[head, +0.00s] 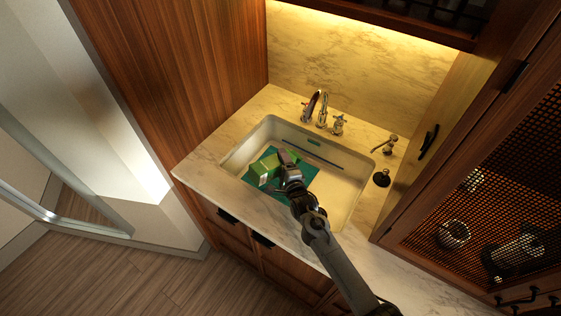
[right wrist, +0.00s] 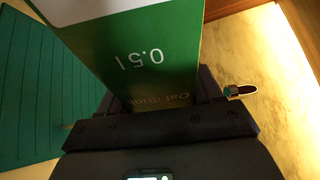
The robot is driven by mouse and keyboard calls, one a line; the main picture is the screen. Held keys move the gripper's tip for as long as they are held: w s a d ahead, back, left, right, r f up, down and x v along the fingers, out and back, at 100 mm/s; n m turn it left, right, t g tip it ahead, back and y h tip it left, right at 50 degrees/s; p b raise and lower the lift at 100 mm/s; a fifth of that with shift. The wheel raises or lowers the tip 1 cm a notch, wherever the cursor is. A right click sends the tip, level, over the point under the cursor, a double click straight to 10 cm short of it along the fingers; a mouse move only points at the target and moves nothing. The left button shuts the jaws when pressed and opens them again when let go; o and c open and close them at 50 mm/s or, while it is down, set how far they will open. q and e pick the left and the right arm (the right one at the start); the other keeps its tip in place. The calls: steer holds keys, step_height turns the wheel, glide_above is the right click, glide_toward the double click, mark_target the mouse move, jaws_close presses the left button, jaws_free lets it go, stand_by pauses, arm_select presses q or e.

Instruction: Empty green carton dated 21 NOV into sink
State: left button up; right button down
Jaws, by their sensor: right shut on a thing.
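The green carton (head: 264,169) is in my right gripper (head: 287,166), over the left part of the sink (head: 342,190) in the head view. It looks tilted; I cannot tell how far it is above the sink bottom. In the right wrist view the carton (right wrist: 145,55) fills the space between the fingers, with "0.5 l" and "Oat drink" printed upside down. The right gripper (right wrist: 150,103) is shut on it. No date is readable, and I cannot tell whether liquid is flowing. My left gripper is not in view.
A teal ribbed mat (head: 299,192) lies in the sink below the carton. A tap (head: 322,108) with handles and a dispenser (head: 386,146) stand along the back rim. A black round item (head: 381,178) sits at right. A mesh-front cabinet (head: 480,200) bounds the right side.

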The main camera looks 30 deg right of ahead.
steer(key=shift+w+d+r+m+g+p, duration=0.1)
steer(key=shift+d+r+m+g+p, duration=0.3)
steer(key=shift+r+m+p, duration=0.5)
steer(key=shift+d+m+y+p, duration=0.4)
steer(key=shift+m+p, duration=0.2)
steer(key=shift+p, duration=0.2)
steer(key=shift+f, duration=0.1)
stand_by(0.6)
stand_by(3.5)
stand_by(0.3)
